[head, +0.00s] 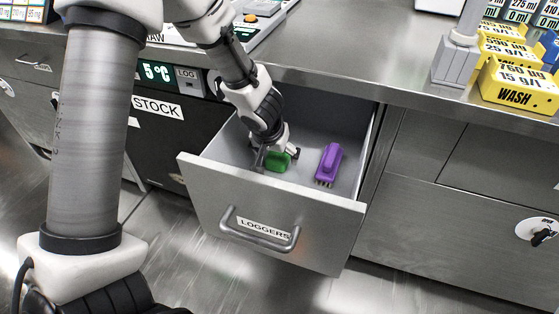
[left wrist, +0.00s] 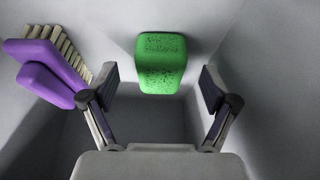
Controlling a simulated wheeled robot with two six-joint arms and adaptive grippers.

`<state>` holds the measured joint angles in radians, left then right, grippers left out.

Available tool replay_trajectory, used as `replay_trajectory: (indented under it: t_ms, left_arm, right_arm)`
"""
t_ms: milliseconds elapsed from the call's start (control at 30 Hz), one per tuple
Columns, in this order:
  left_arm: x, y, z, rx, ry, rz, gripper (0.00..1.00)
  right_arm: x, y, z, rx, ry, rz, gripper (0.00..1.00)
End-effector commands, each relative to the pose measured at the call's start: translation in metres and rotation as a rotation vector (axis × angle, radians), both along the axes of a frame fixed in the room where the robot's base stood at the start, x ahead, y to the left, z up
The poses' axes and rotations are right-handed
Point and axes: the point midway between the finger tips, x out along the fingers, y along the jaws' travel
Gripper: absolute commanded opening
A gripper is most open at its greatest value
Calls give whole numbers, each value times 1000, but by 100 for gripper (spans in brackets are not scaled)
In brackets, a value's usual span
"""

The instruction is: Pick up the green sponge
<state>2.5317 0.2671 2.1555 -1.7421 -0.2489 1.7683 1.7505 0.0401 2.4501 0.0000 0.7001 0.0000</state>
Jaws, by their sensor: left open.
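The green sponge (head: 278,161) lies in the open drawer labelled LOGGERS (head: 264,227), partly hidden by my left gripper (head: 275,155) in the head view. In the left wrist view the sponge (left wrist: 161,63) shows whole, with dark specks on its face. My left gripper (left wrist: 160,92) reaches down into the drawer and is open. Its two fingers stand apart on either side of the sponge's line, with the sponge beyond the tips and nothing held. My right gripper is in neither view.
A purple brush (head: 329,165) lies in the drawer to the right of the sponge, and also shows at the left of the left wrist view (left wrist: 45,80). The drawer walls are close around the gripper. Yellow labelled boxes (head: 518,85) stand on the counter (head: 350,80) above.

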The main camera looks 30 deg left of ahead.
Motion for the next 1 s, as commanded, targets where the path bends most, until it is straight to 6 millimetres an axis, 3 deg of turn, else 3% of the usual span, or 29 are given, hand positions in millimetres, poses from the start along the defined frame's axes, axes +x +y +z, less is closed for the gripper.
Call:
replay_trajectory:
  t_ms: [100, 367, 500, 533, 1000]
  left_arm:
    - [7, 3, -22, 0, 1, 0, 86]
    - [9, 3, -24, 0, 0, 1, 86]
    - [9, 3, -24, 0, 0, 1, 37]
    - [9, 3, -24, 0, 0, 1, 32]
    - [9, 3, -16, 0, -1, 2, 33]
  right_arm:
    - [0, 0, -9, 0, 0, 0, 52]
    - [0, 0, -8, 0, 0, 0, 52]
    - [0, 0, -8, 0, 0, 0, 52]
    - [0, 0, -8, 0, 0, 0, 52]
    - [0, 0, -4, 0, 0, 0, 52]
